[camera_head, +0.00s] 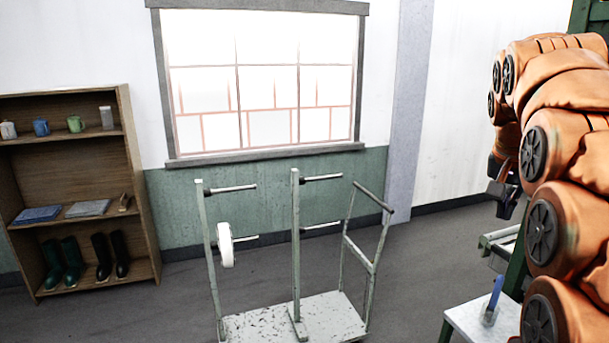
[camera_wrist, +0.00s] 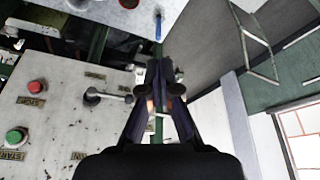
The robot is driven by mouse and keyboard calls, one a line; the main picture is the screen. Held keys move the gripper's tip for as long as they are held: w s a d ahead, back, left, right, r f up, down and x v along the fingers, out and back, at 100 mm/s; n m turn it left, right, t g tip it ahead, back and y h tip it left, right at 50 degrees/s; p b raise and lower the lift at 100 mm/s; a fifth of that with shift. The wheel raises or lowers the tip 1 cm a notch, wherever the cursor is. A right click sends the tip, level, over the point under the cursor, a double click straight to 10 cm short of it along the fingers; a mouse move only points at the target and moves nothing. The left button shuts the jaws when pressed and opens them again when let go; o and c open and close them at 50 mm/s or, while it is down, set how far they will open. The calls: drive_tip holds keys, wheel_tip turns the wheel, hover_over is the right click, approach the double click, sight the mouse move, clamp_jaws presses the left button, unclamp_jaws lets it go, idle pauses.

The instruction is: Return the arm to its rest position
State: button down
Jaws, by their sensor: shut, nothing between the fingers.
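My orange arm (camera_head: 565,150) is folded up in a stack of links along the right side of the head view. My gripper (camera_wrist: 160,82) shows in the wrist view with its two dark fingers drawn together at the tips and nothing between them. In the head view, a dark part at the left edge of the folded arm seems to be the gripper, but its fingers are hard to make out there.
A control panel (camera_wrist: 62,115) has a red button (camera_wrist: 37,86), a green button (camera_wrist: 15,137) and a lever. A trolley (camera_head: 270,318) with a white reel (camera_head: 225,244) stands mid-floor.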

drive_tip(key=s+a+f+n+g+y, duration=0.1)
drive_tip(key=s+a+f+n, duration=0.2)
drive_tip(key=s+a+f, duration=0.4)
drive_tip(key=s+a+f+n+g+y, duration=0.1)
drive_tip(key=s+a+f+n+g, duration=0.1)
drive_tip(key=s+a+f, duration=0.5)
drive_tip(key=s+a+f+n+g+y, duration=0.1)
drive_tip(key=s+a+f+n, duration=0.3)
drive_tip(key=s, duration=1.4)
drive_tip(key=a+f, duration=0.4)
drive_tip(key=f, duration=0.3)
drive_tip(key=shift+f, duration=0.2)
